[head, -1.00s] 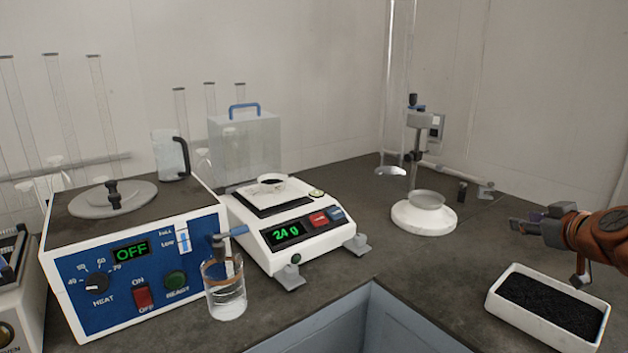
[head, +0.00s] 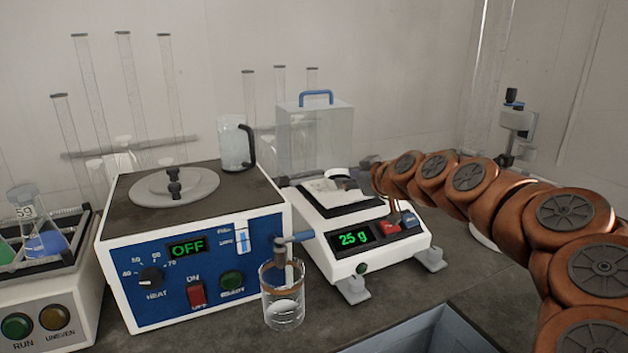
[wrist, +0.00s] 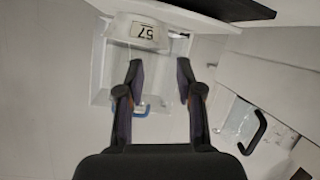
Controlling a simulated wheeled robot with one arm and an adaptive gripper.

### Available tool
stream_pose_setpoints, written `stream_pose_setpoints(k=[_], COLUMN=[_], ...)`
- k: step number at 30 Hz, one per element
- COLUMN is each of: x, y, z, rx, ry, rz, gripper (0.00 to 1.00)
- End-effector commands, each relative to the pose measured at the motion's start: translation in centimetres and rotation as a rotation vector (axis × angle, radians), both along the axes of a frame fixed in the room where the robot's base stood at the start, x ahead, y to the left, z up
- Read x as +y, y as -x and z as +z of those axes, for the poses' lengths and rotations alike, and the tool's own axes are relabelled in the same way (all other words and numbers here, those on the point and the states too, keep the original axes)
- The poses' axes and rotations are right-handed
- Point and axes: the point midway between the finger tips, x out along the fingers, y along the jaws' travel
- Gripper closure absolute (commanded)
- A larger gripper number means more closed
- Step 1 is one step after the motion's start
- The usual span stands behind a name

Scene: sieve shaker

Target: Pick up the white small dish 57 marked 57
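The white small dish 57 (wrist: 145,31) shows at the top of the wrist view, with its label 57 upside down in the picture. My gripper (wrist: 159,68) is open, its two dark fingers apart with nothing between them. The dish lies just beyond the fingertips, a little left of their middle line. In the head view, my copper arm reaches in from the right, and its end is over the balance (head: 345,262), whose display reads 25 g. White shapes show on the balance's dark pan there; the dish's exact outline and tilt are hard to make out.
A blue heater box (head: 200,270) reading OFF stands left of the balance, with a glass beaker (head: 283,308) in front. A clear cover with a blue handle (head: 315,96) and a jug (head: 235,145) stand behind.

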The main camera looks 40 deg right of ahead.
Motion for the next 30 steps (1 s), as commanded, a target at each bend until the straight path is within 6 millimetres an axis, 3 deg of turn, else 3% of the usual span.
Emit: stream_pose_setpoints(k=[9, 18, 29, 30], x=[0.4, -0.4, -0.7, -0.7], y=[-3.5, -6.7, -7.2, -7.2], z=[-1.1, -2.4, -2.7, -2.7], rx=[0.001, 0.001, 0.000, 0.000], ry=[0.000, 0.000, 0.001, 0.001], rz=[0.022, 0.021, 0.017, 0.017], gripper=[0.64, 0.64, 0.64, 0.68])
